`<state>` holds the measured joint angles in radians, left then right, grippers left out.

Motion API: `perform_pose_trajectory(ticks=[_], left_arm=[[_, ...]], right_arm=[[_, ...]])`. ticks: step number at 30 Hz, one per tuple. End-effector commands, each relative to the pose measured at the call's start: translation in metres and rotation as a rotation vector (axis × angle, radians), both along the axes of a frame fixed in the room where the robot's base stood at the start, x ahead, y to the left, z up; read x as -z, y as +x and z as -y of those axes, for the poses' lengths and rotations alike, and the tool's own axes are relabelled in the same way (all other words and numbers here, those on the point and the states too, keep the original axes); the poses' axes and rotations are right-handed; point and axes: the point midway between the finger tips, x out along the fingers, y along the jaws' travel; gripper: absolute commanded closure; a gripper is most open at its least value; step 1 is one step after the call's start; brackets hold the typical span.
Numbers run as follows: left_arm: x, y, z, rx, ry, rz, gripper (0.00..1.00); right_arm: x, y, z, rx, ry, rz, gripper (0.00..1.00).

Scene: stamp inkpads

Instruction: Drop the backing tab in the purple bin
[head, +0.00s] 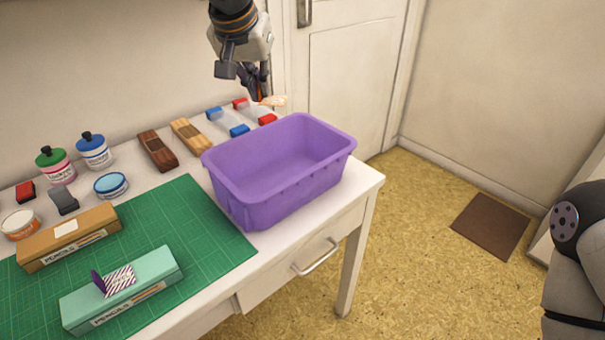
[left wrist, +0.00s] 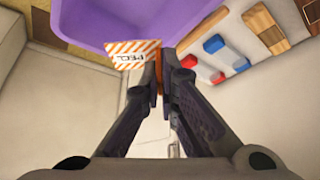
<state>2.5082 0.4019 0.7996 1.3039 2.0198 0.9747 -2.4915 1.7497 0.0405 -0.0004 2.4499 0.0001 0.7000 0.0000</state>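The backing tab is a small orange-and-white striped piece marked PEEL, clear in the left wrist view (left wrist: 133,52) and small in the head view (head: 275,101). My left gripper (head: 260,97) is shut on its edge; the fingers also show in the left wrist view (left wrist: 159,80). The gripper holds the tab beyond the bin's back rim in the head view. The purple bin (head: 270,205) stands open on the table's right end, and its visible inside is empty. It also shows in the left wrist view (left wrist: 110,22). My right gripper is out of view; part of my right arm shows at the right edge.
Red and blue pieces (head: 239,130) and two wooden blocks (head: 187,135) lie behind and left of the bin. Bottles, an orange box (head: 70,238) and a mint box (head: 122,290) with a purple-striped label stand left.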

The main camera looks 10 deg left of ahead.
Motion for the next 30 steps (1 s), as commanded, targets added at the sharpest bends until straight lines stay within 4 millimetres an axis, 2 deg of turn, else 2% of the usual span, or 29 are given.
perform_pose_trajectory(ticks=[5, 12, 15, 26, 27, 29, 30], left_arm=[[0.004, 0.004, 0.001, 0.010, 0.002, -0.003, 1.00], [0.041, 0.004, 0.001, 0.009, 0.002, -0.005, 1.00], [0.052, 0.004, 0.001, 0.009, 0.003, -0.004, 1.00], [0.055, 0.004, 0.001, 0.008, 0.001, 0.001, 1.00], [0.055, 0.004, 0.001, 0.008, 0.001, 0.001, 0.89], [0.055, 0.004, 0.001, 0.008, 0.001, 0.001, 0.75], [0.055, 0.004, 0.001, 0.008, 0.001, 0.001, 0.72]], right_arm=[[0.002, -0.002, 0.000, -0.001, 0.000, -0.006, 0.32], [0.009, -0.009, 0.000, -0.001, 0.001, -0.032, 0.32], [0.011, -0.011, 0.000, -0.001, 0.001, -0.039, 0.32], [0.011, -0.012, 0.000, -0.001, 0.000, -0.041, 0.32], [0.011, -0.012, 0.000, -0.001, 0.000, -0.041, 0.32], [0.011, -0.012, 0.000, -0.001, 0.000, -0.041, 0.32], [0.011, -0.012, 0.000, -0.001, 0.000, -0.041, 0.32]])
